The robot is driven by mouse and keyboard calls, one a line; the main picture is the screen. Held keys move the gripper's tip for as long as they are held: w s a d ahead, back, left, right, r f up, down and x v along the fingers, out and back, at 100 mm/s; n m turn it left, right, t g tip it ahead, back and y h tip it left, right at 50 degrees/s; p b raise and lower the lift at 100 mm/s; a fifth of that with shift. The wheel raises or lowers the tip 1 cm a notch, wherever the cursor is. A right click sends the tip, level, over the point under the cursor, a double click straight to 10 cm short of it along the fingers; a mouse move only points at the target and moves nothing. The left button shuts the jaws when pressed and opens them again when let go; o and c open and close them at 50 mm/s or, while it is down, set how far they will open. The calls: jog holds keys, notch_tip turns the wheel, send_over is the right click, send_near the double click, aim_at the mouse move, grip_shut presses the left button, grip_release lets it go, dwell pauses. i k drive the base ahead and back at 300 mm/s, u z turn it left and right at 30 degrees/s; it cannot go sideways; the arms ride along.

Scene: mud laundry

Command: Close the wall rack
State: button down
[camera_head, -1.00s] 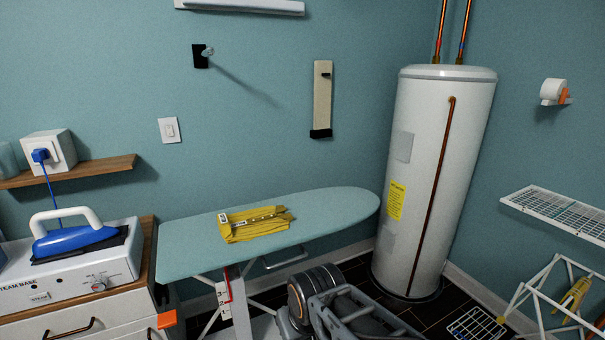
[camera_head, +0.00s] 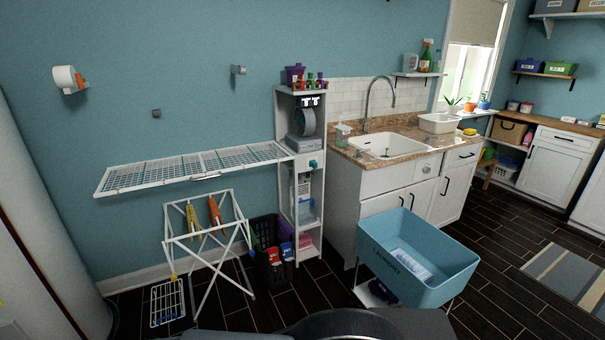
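The white wall rack (camera_head: 150,175) is at the left of the view, on the blue wall. It is folded out and sticks into the room as a long, roughly level wire shelf. A small handle-like piece (camera_head: 206,176) shows at the middle of its front edge. My gripper is not in this view. Only a dark rounded part at the bottom edge, which seems to be mine, shows.
Below the rack stands a white folding frame (camera_head: 207,250) with clothespins, beside a black basket (camera_head: 268,262). A narrow white shelf unit (camera_head: 301,165) adjoins the rack's right end. A blue laundry cart (camera_head: 425,262) stands front right.

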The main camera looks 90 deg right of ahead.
aim_at(97, 194)
jog(key=z, duration=2.3)
jog(key=i, duration=2)
jog(key=u, duration=0.35)
